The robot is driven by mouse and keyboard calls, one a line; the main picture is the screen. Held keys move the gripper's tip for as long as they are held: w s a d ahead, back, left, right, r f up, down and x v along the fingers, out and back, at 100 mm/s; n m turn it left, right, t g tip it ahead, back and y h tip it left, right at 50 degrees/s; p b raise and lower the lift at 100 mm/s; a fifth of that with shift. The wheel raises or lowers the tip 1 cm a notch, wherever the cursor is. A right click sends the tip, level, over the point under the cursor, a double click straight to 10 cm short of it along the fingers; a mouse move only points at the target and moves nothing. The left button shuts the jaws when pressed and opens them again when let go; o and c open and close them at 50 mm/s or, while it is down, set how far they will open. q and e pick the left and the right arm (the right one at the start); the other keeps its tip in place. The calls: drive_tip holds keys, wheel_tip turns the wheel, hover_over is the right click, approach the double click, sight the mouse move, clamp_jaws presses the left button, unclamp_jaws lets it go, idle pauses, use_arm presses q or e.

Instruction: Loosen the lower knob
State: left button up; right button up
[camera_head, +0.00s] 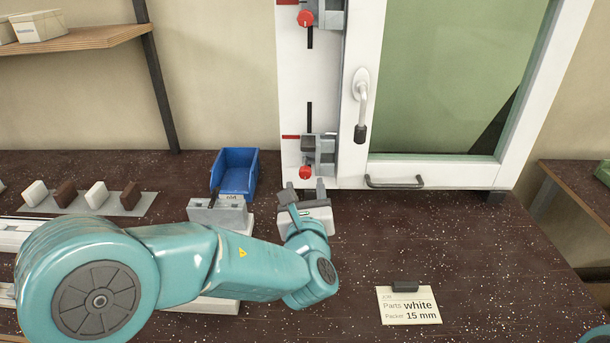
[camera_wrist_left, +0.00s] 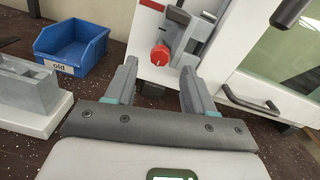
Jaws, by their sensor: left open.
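The lower knob (camera_head: 305,172) is a small red knob on a grey clamp (camera_head: 319,152) low on the white window frame. In the left wrist view the red knob (camera_wrist_left: 160,55) shows just beyond and between my open fingers, on the grey clamp (camera_wrist_left: 188,45). My left gripper (camera_head: 306,190) is open and empty, a little below and in front of the knob; its fingers (camera_wrist_left: 158,85) appear apart from it. The upper red knob (camera_head: 305,18) sits on another clamp higher up the same white post. My right gripper is not in view.
A blue bin (camera_head: 235,173) labelled "old" and a grey block fixture (camera_head: 217,213) stand left of my gripper. A window handle (camera_head: 361,105) and a dark pull handle (camera_head: 394,182) are to the right.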

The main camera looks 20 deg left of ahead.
sight(305, 175)
use_arm(q)
drive_tip(key=shift+x, duration=2.2)
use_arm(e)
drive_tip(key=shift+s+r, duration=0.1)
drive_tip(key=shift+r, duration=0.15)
